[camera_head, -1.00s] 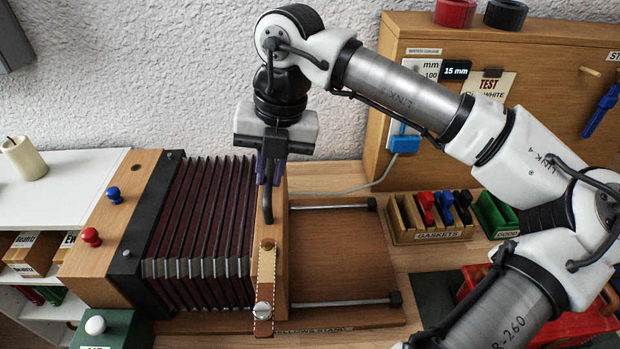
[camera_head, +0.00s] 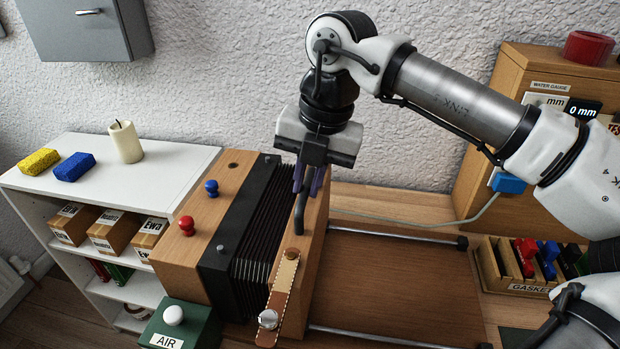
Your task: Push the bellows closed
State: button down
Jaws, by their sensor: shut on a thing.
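The bellows (camera_head: 262,220) stands on its wooden stand (camera_head: 390,285), its dark folds pressed tightly together between the fixed wooden end with a red and a blue knob, at left, and the moving wooden end board (camera_head: 317,225), at right. A leather strap (camera_head: 283,290) with a metal knob lies along the moving board. My gripper (camera_head: 308,182) points down at the top of that board, its purple fingers shut on a dark bent handle (camera_head: 299,213). Where the handle joins the board is hard to make out.
Two metal rails (camera_head: 400,236) run right from the board over bare stand. A green AIR box (camera_head: 180,325) with a white button is at lower left. A white shelf (camera_head: 150,185) holds a candle and two sponges. A gasket rack (camera_head: 515,268) and gauge panel (camera_head: 530,80) are at right.

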jog(key=shift+a+r, duration=0.1)
jog(key=shift+a, duration=0.1)
jog(key=c, duration=1.4)
grip_release()
jog(key=shift+w+a, duration=0.1)
jog(key=shift+a, duration=0.05)
jog(key=shift+c, duration=0.2)
notch_tip(320, 180, up, 14)
jog(key=d+p, duration=0.2)
jog(key=p, duration=0.7)
jog(key=shift+s+d+f, duration=0.25)
jog(key=shift+s+d, duration=0.15)
